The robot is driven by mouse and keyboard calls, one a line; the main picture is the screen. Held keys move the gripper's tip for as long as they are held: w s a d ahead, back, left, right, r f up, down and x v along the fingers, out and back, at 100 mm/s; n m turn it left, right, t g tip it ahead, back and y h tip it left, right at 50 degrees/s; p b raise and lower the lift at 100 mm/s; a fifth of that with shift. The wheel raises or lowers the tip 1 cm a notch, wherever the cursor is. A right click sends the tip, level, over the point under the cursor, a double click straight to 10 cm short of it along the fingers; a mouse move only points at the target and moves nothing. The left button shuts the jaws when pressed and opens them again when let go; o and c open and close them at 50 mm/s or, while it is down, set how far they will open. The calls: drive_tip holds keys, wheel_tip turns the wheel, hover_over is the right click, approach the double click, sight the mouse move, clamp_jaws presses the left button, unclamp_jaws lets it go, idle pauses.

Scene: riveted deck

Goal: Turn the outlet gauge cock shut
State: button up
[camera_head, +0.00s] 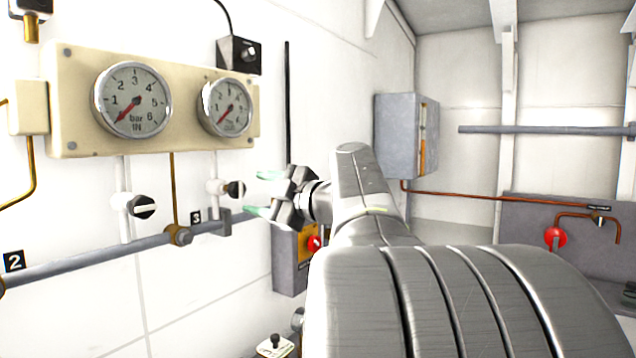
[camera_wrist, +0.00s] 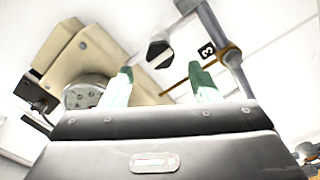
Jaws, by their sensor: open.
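The outlet gauge cock (camera_head: 235,189) is a round black knob with a white bar, below the right-hand gauge (camera_head: 227,106) on a white stem. In the wrist view the knob (camera_wrist: 160,53) shows ahead of my fingers, roughly between the tips, its white bar slanted. My gripper (camera_head: 262,193) is just right of the knob in the head view, its pale green-tipped fingers spread apart. It is open and empty in the wrist view (camera_wrist: 162,78), with a gap to the knob. The right gauge's dial is partly readable, its needle pointing low.
A similar black cock (camera_head: 143,207) is under the left gauge (camera_head: 132,100), marked IN. A grey pipe (camera_head: 100,260) runs below, with a brass pipe (camera_head: 174,200) between the cocks. A grey-and-yellow box with a red knob (camera_head: 314,243) is below my gripper.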

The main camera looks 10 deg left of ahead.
sight(242, 191)
drive_tip(key=p+x, duration=0.2)
drive_tip(key=x, duration=0.5)
drive_tip(key=c, duration=1)
drive_tip(key=shift+f, duration=0.1)
